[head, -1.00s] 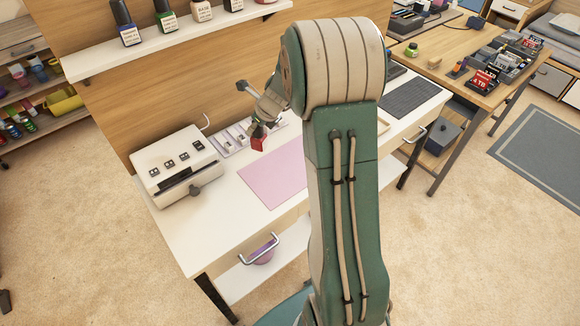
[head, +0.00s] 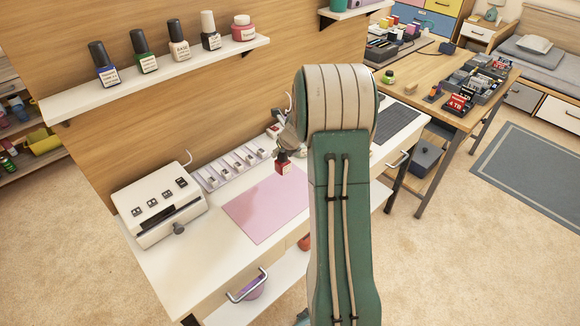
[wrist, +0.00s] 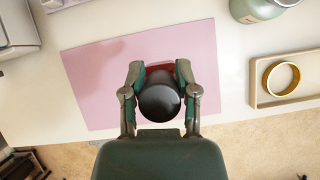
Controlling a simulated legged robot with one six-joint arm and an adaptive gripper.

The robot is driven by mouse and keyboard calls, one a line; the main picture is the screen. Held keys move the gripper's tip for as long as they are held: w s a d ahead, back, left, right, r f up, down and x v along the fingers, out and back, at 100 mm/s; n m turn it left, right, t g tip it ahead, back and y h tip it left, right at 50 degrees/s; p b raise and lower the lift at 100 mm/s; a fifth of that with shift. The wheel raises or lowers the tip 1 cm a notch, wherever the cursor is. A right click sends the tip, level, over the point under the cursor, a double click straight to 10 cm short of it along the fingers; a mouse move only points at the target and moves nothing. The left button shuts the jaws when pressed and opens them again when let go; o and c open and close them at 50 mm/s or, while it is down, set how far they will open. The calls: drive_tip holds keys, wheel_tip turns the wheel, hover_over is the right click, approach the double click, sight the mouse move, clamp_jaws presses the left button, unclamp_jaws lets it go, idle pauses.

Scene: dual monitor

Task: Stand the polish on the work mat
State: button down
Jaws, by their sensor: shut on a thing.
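The polish (head: 284,167) is a red bottle with a white label and a black cap. My gripper (head: 283,152) is shut on it and holds it about upright, over the far right part of the pink work mat (head: 252,216). In the wrist view, my gripper (wrist: 159,70) has a finger on each side of the polish, whose black cap (wrist: 160,102) hides most of the red bottle. The work mat (wrist: 88,98) lies below it and is bare where visible. The polish seems to be above the mat, but the gap under it is not clear.
A white machine (head: 159,210) stands left of the mat, and a white rack (head: 232,167) lies behind it. In the wrist view, a tray (wrist: 258,90) with a gold ring and a green jar (wrist: 258,8) are to the right. Several polish bottles stand on the shelf (head: 165,73).

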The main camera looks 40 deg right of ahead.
drive_tip(key=shift+d+f, duration=0.65)
drive_tip(key=shift+f, duration=0.7)
drive_tip(key=shift+d+f, duration=0.65)
drive_tip(key=shift+f, duration=0.7)
drive_tip(key=shift+d+f, duration=0.65)
drive_tip(key=shift+f, duration=0.7)
drive_tip(key=shift+c, duration=1.7)
unclamp_jaws()
